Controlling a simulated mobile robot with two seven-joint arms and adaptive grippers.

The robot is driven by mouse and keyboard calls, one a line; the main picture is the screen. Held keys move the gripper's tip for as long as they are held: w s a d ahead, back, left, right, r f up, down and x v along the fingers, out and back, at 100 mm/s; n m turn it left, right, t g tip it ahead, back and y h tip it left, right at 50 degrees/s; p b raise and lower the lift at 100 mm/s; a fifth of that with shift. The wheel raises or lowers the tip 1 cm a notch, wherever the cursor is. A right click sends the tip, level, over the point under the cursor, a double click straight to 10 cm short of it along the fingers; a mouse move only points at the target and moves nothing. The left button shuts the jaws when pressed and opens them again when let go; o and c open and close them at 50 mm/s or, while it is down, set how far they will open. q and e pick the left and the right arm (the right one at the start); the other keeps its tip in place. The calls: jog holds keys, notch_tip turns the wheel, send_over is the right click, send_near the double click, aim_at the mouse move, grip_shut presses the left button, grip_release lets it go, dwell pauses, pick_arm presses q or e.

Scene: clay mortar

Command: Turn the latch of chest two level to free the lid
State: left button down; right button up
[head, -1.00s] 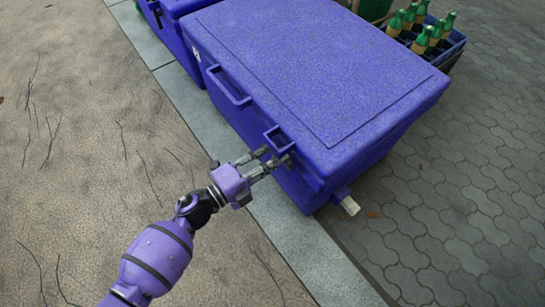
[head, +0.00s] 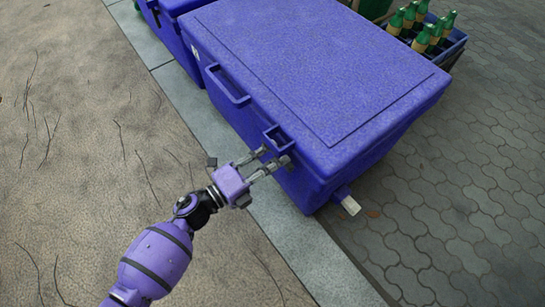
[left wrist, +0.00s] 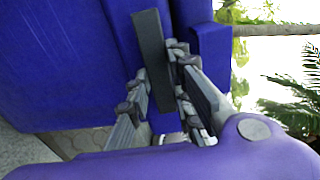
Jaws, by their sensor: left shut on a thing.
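The large near blue chest (head: 310,70) has its lid down. My left gripper (head: 277,157) is at its front face, just below a small blue loop on the lid's front edge (head: 277,135). In the left wrist view, my left gripper (left wrist: 166,85) is shut on a grey flat bar, the latch (left wrist: 152,55), which runs up and slightly left in that picture, close to the blue chest wall (left wrist: 65,60). In the head view the fingers largely hide the latch, so its angle there is unclear. My right gripper is not in view.
A blue handle (head: 228,85) sticks out from the lid's front. Another blue chest (head: 183,35) stands at the upper left. A crate of green bottles (head: 432,42) is behind at the right. The ground in front is clear.

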pick_arm(q)
jog(key=c, duration=1.6)
grip_release()
jog(key=shift+o, duration=0.2)
jog(key=v, duration=1.2)
